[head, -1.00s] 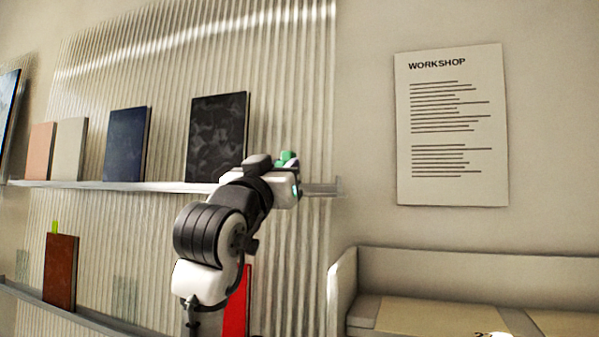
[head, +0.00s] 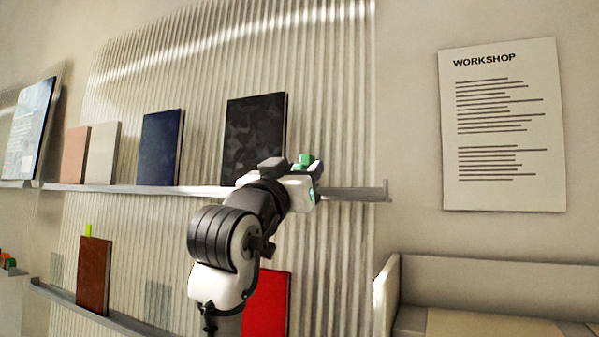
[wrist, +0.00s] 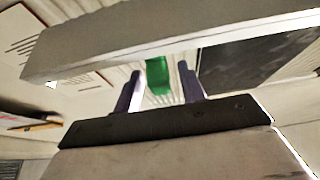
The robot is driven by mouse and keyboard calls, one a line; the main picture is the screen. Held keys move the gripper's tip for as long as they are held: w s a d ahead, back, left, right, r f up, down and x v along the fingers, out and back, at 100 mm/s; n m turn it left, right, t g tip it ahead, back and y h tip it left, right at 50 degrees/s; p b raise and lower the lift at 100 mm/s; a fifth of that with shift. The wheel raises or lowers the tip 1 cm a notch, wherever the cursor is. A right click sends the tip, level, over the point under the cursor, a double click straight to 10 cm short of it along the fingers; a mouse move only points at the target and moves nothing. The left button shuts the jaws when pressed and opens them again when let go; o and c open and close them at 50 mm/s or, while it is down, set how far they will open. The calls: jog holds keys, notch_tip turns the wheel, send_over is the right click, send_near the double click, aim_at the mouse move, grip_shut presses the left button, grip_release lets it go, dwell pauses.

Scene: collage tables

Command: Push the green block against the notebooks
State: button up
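The green block (head: 305,160) is at the ledge in the head view, just right of the black notebook (head: 252,135), partly hidden by my gripper (head: 307,182). In the wrist view the green block (wrist: 157,75) appears between the two dark fingers of my gripper (wrist: 160,85), with a gap on either side. The fingers are apart. The black notebook (wrist: 240,65) shows to the right of the fingers there. A navy notebook (head: 160,147), a beige one (head: 103,152) and a pink one (head: 76,154) stand further left. Contact between block and black notebook cannot be seen.
The upper ledge (head: 350,194) runs along the ribbed panel and ends at a raised lip. A brown notebook (head: 94,275) stands on the lower ledge (head: 65,296). A red notebook (head: 266,303) is below my arm. A workshop sheet (head: 503,125) hangs right.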

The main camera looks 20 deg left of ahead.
jog(key=b+v, duration=0.6)
jog(key=v, duration=0.7)
jog(key=shift+s+f, duration=0.2)
jog(key=shift+s, duration=0.15)
